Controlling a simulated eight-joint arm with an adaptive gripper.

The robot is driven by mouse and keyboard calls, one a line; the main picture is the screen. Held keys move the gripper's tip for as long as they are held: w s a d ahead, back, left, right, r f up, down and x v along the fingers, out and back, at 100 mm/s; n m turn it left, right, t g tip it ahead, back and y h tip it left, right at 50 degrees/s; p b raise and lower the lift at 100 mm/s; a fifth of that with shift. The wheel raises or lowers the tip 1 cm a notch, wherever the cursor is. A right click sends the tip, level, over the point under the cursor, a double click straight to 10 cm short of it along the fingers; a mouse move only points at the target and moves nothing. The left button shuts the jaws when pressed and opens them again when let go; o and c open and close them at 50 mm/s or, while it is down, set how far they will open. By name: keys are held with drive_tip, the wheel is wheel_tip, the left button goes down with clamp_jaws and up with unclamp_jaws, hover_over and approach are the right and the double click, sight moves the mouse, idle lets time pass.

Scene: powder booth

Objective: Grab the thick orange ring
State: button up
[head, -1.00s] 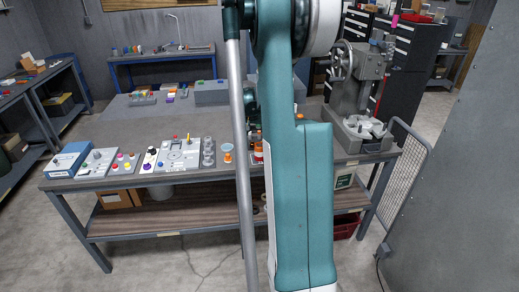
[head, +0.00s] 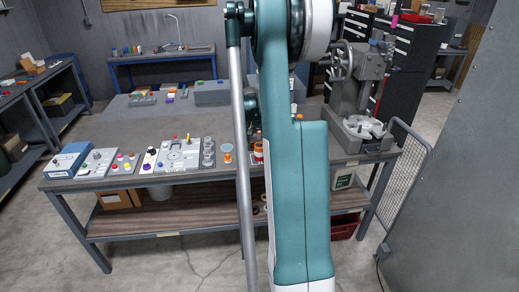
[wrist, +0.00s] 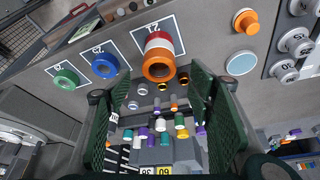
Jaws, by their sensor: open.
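In the wrist view a thick orange ring (wrist: 158,69) tops a stack with a white ring and a red ring below, on a card marked 21. Its hole faces my camera. My gripper (wrist: 158,95) is open, with dark green mesh fingers to either side and nothing held between them. The ring lies between the finger directions, towards the top of the picture and apart from the fingers. In the head view part of the stack (head: 258,151) shows beside my arm, which hides the rest and most of my gripper.
A blue ring (wrist: 104,65) and a green ring (wrist: 66,77) lie on cards left of the stack. An orange spool-like piece (wrist: 246,21) and numbered grey cylinders (wrist: 295,41) stand to the right. Several coloured pegs (wrist: 160,140) show between the fingers. A press (head: 357,95) stands at the table's right.

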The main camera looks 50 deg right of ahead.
sight(259, 144)
drive_tip(key=shift+f, duration=0.1)
idle(0.3)
drive_tip(key=shift+x, duration=2.55)
drive_tip(key=shift+s, duration=0.1)
drive_tip(key=c, duration=1.1)
